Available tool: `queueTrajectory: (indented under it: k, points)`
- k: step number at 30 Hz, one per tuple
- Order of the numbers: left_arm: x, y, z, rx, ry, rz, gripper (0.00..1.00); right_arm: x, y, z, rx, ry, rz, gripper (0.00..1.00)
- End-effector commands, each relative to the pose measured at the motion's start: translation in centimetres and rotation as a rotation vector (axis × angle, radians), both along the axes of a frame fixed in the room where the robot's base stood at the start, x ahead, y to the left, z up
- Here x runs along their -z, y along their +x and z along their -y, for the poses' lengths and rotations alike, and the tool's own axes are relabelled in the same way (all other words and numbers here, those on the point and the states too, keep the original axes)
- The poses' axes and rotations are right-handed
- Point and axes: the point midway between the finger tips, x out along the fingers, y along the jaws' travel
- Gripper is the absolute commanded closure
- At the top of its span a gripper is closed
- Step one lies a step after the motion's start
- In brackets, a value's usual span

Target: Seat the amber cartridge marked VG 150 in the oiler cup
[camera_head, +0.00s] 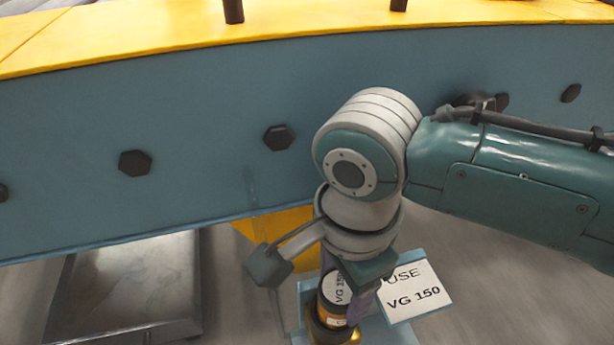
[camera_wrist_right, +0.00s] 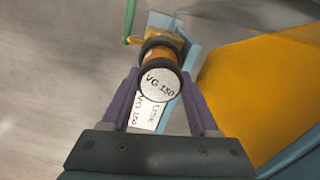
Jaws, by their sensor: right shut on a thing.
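The amber cartridge (camera_head: 332,312) has dark bands and a white end cap reading VG 150. It stands nearly upright in the head view, low in the picture. My right gripper (camera_wrist_right: 160,74) is shut on it, with a purple finger on each side of the cap end (camera_wrist_right: 159,85) in the wrist view. Brass-coloured metal of the oiler cup (camera_head: 330,338) shows just below the cartridge, and again beyond its far end in the wrist view (camera_wrist_right: 176,39). The cartridge hides the cup's mouth, so I cannot tell how deep it sits. My left gripper is out of view.
A white card (camera_head: 415,292) reading USE VG 150 lies beside the cup on a light blue bracket (camera_head: 398,335). A large blue beam (camera_head: 200,150) with dark bolts and a yellow top runs behind. A grey metal plate (camera_head: 125,290) is at lower left. A green rod (camera_wrist_right: 130,18) rises near the cup.

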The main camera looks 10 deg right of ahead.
Motion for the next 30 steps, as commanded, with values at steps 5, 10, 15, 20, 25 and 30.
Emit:
queueTrajectory:
  k: [5, 10, 15, 20, 25, 30]
  points:
    - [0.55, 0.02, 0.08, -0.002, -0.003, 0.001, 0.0, 0.59, 0.04, -0.02, 0.0, 0.0, 0.001, 1.0]
    - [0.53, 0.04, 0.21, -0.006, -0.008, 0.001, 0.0, 0.69, 0.01, -0.03, 0.0, 0.001, 0.0, 1.0]
    - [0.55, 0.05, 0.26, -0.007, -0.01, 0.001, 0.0, 0.94, 0.01, -0.02, 0.0, 0.0, 0.0, 0.3]
    - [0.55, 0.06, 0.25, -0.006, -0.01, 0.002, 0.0, 0.94, 0.0, -0.02, 0.0, 0.0, 0.0, 0.12]
    - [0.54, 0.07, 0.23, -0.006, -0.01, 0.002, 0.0, 0.94, 0.0, -0.01, 0.0, 0.0, 0.0, 0.09]
    - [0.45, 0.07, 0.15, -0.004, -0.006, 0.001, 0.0, 0.54, 0.04, 0.0, -0.001, 0.0, 0.002, 0.09]
